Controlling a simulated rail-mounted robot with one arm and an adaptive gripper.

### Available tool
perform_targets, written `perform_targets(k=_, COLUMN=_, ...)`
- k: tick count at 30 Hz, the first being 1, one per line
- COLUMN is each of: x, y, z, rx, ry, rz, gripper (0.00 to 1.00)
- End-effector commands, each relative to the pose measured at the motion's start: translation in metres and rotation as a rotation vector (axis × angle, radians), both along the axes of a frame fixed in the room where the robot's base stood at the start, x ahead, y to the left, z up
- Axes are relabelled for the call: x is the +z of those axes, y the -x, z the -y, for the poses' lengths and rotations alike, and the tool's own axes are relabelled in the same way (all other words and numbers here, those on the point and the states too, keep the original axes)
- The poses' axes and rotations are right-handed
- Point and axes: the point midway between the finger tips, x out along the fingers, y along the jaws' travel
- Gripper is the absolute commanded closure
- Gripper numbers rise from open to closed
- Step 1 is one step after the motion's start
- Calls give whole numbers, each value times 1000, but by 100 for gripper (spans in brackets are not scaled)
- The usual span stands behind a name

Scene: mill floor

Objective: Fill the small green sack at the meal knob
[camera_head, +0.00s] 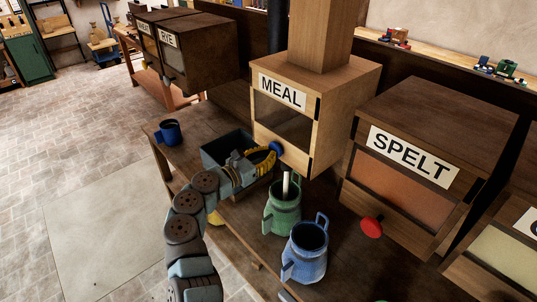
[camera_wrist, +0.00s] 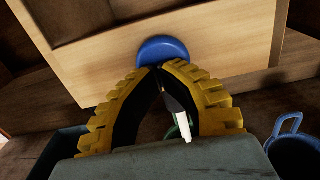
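The wooden box labelled MEAL (camera_head: 283,92) has a blue knob (camera_head: 277,148) low on its front; the knob also shows in the wrist view (camera_wrist: 163,50). My gripper (camera_head: 272,152) has its yellow fingers drawn together, with their tips meeting at the knob's lower edge in the wrist view (camera_wrist: 160,69). I cannot tell whether they press on it. I see no cloth sack; a green handled vessel (camera_head: 282,214) stands below the box. A pale upright bar shows above and in its mouth (camera_head: 286,186); I cannot tell whether it is a stick or falling meal.
A blue jug (camera_head: 305,258) stands beside the green vessel. A dark open bin (camera_head: 212,155) lies behind my gripper, and a blue mug (camera_head: 169,132) stands at the bench's (camera_head: 187,137) left end. The SPELT box (camera_head: 425,150) with a red knob (camera_head: 371,227) is at right.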

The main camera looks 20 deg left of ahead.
Motion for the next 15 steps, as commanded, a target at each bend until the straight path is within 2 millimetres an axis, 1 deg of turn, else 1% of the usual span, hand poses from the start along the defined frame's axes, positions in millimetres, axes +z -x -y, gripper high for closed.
perform_targets(k=1, x=0, y=-1, z=3, rx=-5, ry=0, rz=1, gripper=100)
perform_targets(k=8, x=0, y=1, z=2, rx=-5, ry=0, rz=1, gripper=100)
perform_targets(k=11, x=-1, y=5, z=-1, rx=-4, ry=0, rz=0, gripper=100)
perform_targets(k=15, x=-5, y=19, z=-7, rx=-5, ry=-2, rz=-4, gripper=100)
